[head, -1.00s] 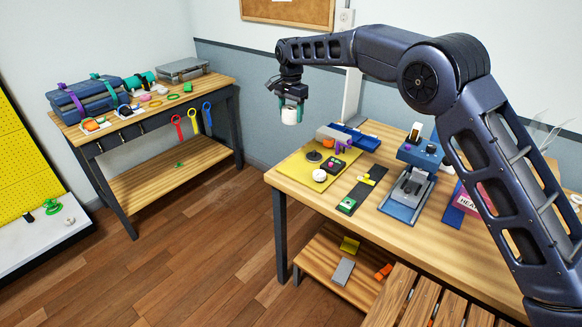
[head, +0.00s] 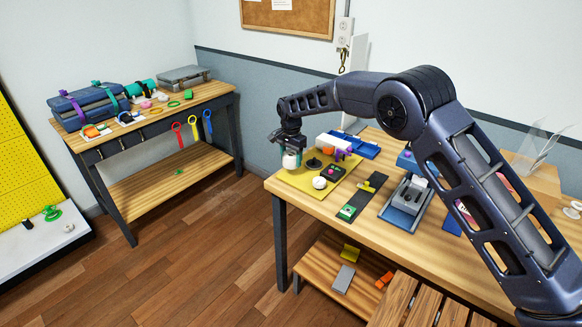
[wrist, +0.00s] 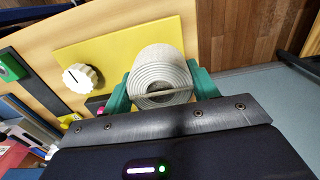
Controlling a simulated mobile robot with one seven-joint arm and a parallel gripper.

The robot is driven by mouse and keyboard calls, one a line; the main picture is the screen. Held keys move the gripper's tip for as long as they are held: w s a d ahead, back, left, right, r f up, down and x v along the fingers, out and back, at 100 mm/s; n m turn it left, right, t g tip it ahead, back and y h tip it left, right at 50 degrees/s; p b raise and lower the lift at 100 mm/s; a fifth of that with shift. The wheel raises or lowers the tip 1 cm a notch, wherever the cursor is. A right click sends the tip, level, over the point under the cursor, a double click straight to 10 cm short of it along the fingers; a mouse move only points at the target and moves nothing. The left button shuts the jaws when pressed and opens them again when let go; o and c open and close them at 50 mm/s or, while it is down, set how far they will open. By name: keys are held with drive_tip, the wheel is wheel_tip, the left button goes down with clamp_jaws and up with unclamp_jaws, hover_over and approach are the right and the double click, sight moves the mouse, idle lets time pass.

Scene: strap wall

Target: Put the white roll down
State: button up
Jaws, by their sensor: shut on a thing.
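The white roll (head: 291,160) is between the fingers of my gripper (head: 291,152), low over the left corner of the yellow mat (head: 292,180) on the table. The wrist view shows its coiled end (wrist: 161,88) and the green fingertips (wrist: 160,95) pressed on both sides. Whether the roll touches the mat, I cannot tell. The yellow mat also shows in the wrist view (wrist: 100,52), beyond the roll.
On the mat are a white knob (head: 320,183), a dark round piece (head: 314,163) and a dark box with buttons (head: 333,172). A dark strip (head: 362,197) lies to the right. Bare wood runs along the table's front edge.

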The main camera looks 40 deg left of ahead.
sight(291, 166)
drive_tip(key=shift+f, duration=2.1)
drive_tip(key=shift+f, duration=0.15)
drive_tip(key=o, duration=1)
drive_tip(key=shift+o, duration=0.2)
wheel_tip(291, 166, up, 12)
drive_tip(key=shift+r, duration=0.1)
